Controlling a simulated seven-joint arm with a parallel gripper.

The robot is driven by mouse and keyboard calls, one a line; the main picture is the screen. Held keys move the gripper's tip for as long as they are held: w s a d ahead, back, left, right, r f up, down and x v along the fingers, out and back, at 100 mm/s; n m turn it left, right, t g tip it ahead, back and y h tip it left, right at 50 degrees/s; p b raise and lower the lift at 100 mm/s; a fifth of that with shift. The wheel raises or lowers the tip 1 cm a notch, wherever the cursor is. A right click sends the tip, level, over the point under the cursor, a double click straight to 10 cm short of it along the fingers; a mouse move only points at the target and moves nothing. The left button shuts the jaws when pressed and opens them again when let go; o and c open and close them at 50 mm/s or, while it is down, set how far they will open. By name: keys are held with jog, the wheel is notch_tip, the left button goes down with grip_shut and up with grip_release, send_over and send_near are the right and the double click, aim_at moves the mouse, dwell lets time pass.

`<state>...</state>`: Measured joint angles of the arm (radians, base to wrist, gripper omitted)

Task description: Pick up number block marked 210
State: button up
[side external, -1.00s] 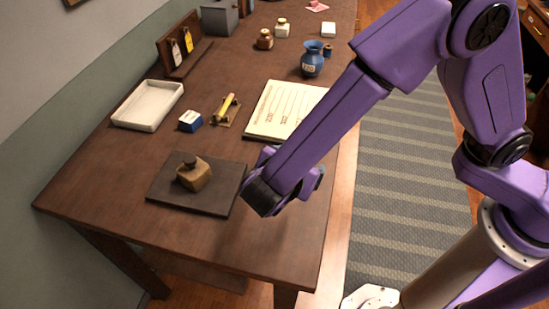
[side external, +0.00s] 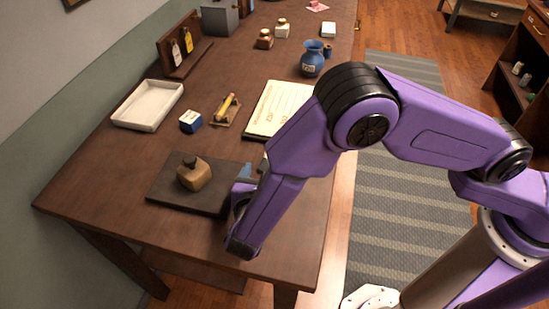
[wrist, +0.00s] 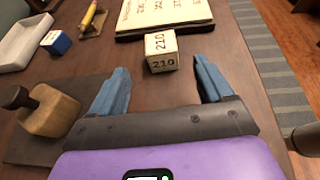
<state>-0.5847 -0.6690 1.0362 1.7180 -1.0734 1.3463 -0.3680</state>
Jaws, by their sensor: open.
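The number block (wrist: 160,52) is a small cream cube with "210" on its top and front faces. It stands on the brown table (wrist: 155,86) in the wrist view. My gripper (wrist: 161,70) is open, its two blue fingers to the left and right of the block's near side, with nothing between them. The block lies just beyond the fingertips, apart from them. In the side external view my arm hides most of the gripper and block; a blue finger (side external: 245,172) shows beside the dark mat.
A wooden stamp (side external: 194,174) sits on a dark mat (side external: 165,198) left of my gripper. A blue-and-white box (side external: 190,121), pencil on a stand (side external: 227,106), white tray (side external: 147,103) and blue vase (side external: 312,60) stand farther off.

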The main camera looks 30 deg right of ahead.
jog(key=x, duration=0.4)
jog(key=shift+s+f+x, duration=0.1)
jog(key=shift+f+x, duration=0.05)
jog(key=shift+x, duration=0.7)
jog(key=shift+s+f+x, duration=0.1)
jog(key=shift+f+x, duration=0.1)
jog(key=shift+x, duration=0.6)
jog(key=shift+s+f+x, duration=0.1)
jog(key=shift+f+x, duration=0.05)
jog(key=shift+x, duration=0.7)
jog(key=shift+c, duration=0.3)
jog(key=c, duration=1)
